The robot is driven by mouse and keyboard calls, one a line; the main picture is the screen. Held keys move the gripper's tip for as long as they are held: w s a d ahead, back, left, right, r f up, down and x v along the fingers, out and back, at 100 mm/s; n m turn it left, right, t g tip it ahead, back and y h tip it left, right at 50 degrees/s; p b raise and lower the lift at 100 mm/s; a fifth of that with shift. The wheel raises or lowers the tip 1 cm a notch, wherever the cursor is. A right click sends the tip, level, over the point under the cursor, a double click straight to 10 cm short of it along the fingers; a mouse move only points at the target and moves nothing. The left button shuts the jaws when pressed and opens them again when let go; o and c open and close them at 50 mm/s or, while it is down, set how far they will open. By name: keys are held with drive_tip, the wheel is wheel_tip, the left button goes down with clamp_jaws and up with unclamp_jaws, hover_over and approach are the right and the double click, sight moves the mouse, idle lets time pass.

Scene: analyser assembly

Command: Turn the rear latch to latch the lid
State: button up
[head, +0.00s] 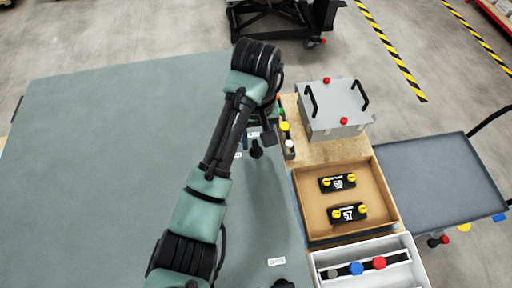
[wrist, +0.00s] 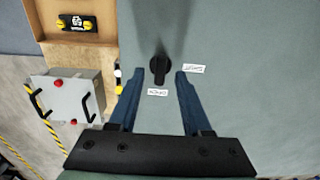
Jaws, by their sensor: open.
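The lid (head: 110,130) is a large flat grey-green panel; it also fills much of the wrist view (wrist: 250,50). The rear latch (wrist: 159,68) is a small black knob on it, with one small white label below it and another to its right. Both labels are too small to read surely. In the head view the rear latch (head: 256,151) shows just right of my arm. My gripper (wrist: 158,75) is open, its two blue fingers apart with the latch between their tips in the picture. I see no contact, and the height gap is unclear.
A second black knob (head: 280,284) sits by a label (head: 277,261) reading OPEN at the near edge. Right of the lid are a grey box with handles (head: 335,118), a wooden tray (head: 318,225) with two black blocks, and a white tray (head: 397,279). The lid's left is clear.

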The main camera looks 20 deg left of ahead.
drive_tip(key=shift+f, duration=1)
clamp_jaws()
